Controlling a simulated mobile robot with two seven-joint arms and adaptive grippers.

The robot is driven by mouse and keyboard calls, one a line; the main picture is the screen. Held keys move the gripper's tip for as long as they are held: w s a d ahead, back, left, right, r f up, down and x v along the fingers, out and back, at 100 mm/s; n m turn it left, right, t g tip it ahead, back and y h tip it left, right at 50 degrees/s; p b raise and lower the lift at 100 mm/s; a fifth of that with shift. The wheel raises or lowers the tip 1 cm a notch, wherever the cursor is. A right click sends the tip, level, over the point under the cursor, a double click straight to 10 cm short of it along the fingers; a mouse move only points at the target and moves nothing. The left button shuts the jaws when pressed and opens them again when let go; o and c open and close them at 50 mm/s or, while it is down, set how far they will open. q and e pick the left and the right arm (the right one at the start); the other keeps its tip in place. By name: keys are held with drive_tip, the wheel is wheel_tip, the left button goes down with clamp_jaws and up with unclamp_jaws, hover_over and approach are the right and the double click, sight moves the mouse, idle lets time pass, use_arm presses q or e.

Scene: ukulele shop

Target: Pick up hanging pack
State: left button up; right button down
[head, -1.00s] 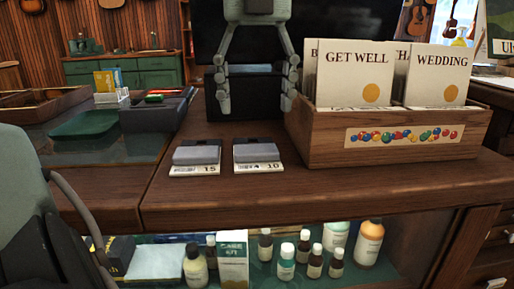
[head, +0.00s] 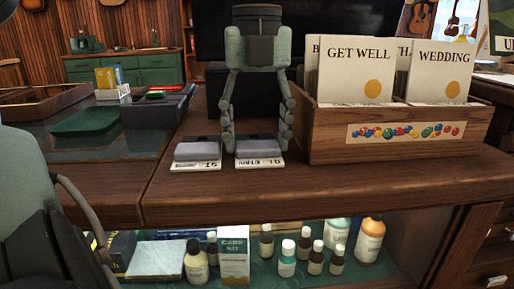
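Two small grey packs lie side by side on the wooden counter, each with a white price label at its front. The left pack (head: 197,150) is labelled 15 and the right pack (head: 259,148) is labelled 10. I cannot tell whether the fingertips touch the pack. Its back part is partly hidden. No pack is clearly seen hanging.
A wooden box (head: 400,152) of greeting cards stands close right of my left gripper. A dark box (head: 216,92) stands behind it. Left are a dark tray (head: 160,110) and green mat (head: 88,121). Bottles and a care kit box (head: 233,262) sit below. The front counter strip is clear.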

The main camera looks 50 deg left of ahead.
sight(257, 142)
use_arm(q)
drive_tip(key=shift+r, duration=0.1)
